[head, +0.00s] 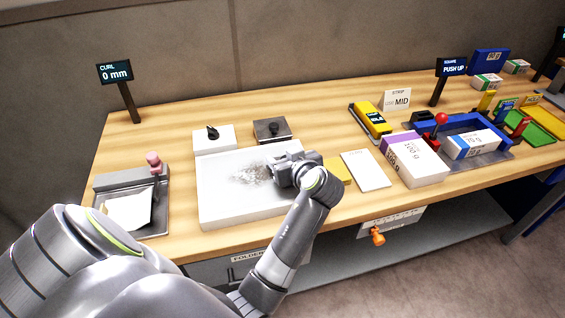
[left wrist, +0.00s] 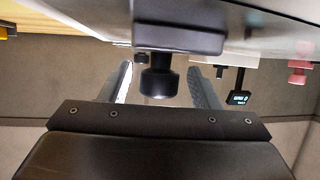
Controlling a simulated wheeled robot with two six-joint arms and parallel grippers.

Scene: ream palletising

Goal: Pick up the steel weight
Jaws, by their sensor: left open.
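My left gripper (head: 283,160) is just in front of the weight, low over the slab. Its two fingers are apart, with the knob seen between them; I cannot tell whether they touch it. My right gripper is not in view.
A white block with a black knob (head: 214,143) stands left of the weight. A grey tray with paper (head: 160,218) lies further left, with a pink knob (head: 153,158). A yellow block (head: 338,172), a white pad (head: 366,170) and labelled boxes (head: 418,165) lie to the right.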

